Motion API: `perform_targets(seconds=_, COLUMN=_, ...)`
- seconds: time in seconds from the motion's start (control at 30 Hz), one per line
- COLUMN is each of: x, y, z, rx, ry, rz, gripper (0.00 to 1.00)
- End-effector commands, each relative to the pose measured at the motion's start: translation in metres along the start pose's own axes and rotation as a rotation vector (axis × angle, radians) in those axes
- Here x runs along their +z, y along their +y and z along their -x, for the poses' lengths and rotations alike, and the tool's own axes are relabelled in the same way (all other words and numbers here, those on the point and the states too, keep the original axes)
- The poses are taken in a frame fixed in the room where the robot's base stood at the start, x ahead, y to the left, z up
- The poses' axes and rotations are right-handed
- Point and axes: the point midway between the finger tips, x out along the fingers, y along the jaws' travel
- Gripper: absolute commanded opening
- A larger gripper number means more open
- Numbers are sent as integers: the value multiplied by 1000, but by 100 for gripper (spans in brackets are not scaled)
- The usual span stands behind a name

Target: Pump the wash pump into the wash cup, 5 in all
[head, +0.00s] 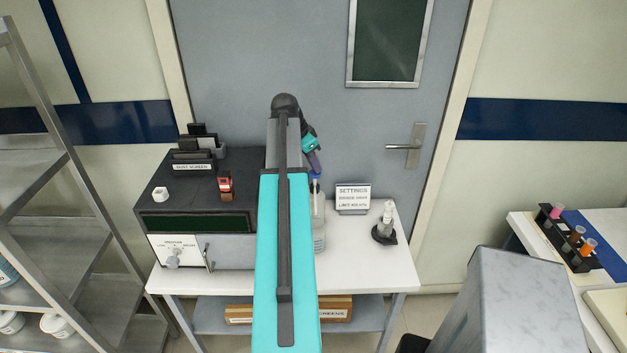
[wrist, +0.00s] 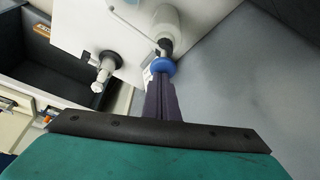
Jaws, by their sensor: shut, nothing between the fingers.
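The wash pump (head: 319,232) is a pale bottle with a blue head, standing on the white bench partly hidden by my arm. In the wrist view its blue head (wrist: 162,66) is right at my fingertips, with the pale bottle (wrist: 167,25) beyond. My gripper (head: 316,172) points down over the pump head, its dark fingers shut and empty. They look to be touching or nearly touching the head; I cannot tell whether it is pressed down. I cannot make out the wash cup for certain; my arm hides part of the bench.
A white upright piece on a black base (head: 384,236) stands right of the pump. A settings sign (head: 352,198) stands behind. A black-topped instrument (head: 160,205) fills the bench's left. A metal rack is at far left, and a tube rack (head: 566,240) at right.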

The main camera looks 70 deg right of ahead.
Motion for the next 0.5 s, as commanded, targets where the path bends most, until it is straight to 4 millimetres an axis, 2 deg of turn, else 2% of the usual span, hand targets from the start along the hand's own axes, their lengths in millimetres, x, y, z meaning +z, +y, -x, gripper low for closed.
perform_targets(seconds=0.5, x=5, y=0, z=-12, rx=1, ry=-1, rz=0, gripper=0)
